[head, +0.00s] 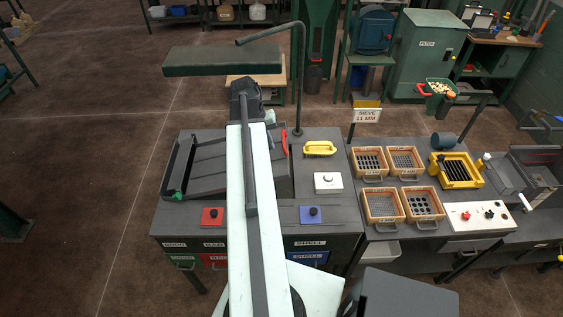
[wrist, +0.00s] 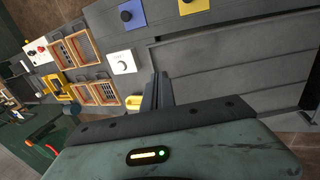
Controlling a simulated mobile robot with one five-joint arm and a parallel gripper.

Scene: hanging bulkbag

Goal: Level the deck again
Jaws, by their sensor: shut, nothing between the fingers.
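The deck (head: 207,165) is a dark grey slatted panel with a raised rail on its left side, on the left bench. A small green part sits at its front left corner. My arm covers its middle, and its exact tilt cannot be told. It also fills the right of the wrist view (wrist: 235,62). My gripper (wrist: 160,88) is shut and empty above the bench. In the head view its fingertips are hidden. A white box with a round knob (head: 328,182) stands right of the deck and shows in the wrist view (wrist: 122,62).
A dark green slab (head: 222,61) hangs on a bent post (head: 299,85) over the deck's back. A yellow handle (head: 320,148) lies right of the deck. Red (head: 212,216) and blue (head: 313,214) knob pads line the front. Wooden sieves (head: 369,162) stand further right.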

